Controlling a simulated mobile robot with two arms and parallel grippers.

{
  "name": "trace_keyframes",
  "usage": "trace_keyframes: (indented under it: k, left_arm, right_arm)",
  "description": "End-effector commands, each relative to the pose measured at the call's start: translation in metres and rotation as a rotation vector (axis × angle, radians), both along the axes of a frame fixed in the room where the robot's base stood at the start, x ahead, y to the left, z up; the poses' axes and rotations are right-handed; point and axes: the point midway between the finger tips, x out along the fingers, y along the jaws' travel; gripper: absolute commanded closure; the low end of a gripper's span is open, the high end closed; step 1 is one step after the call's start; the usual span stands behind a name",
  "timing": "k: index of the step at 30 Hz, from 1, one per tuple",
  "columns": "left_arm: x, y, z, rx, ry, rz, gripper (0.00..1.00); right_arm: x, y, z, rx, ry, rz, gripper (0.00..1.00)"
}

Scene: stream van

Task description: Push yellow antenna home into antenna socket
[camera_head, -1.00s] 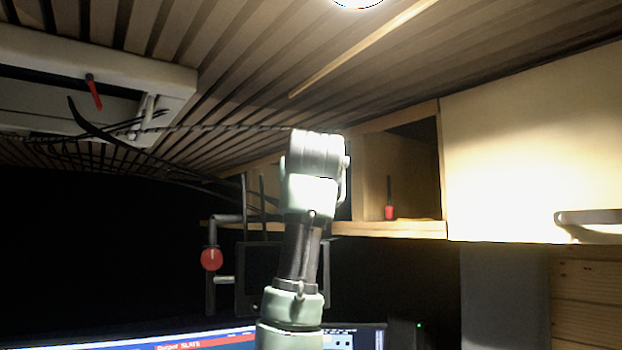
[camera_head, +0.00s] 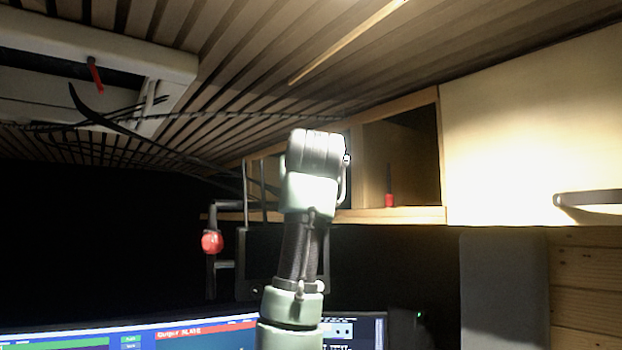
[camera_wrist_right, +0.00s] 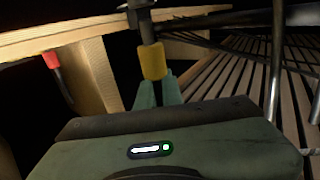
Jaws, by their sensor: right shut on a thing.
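In the right wrist view, my right gripper (camera_wrist_right: 157,92) is shut on the yellow antenna (camera_wrist_right: 153,60), gripping the lower end of its yellow sleeve. A dark stem runs from the sleeve to a dark grey fitting (camera_wrist_right: 138,8) at the top edge. That fitting is cut off, so I cannot tell whether it is the antenna socket or how far the antenna sits in it. In the head view, my right arm reaches up in the middle and its wrist hides the gripper and the antenna. My left gripper is in neither view.
A red-ended antenna (camera_head: 389,199) stands in the open wooden shelf (camera_head: 412,216), right of my arm. A red knob (camera_head: 212,242) on a grey bracket is to the left. Thin dark rods stand close beside my arm. Monitors lie below, a slatted ceiling (camera_head: 270,60) above.

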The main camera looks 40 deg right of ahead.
Motion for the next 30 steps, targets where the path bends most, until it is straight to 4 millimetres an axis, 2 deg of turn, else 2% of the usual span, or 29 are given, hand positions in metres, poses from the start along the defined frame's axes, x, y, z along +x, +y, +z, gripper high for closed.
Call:
trace_keyframes:
  k: [30]
  left_arm:
    - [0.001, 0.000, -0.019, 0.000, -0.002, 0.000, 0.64]
  right_arm:
    - [0.000, 0.000, -0.024, 0.000, 0.000, 0.000, 1.00]
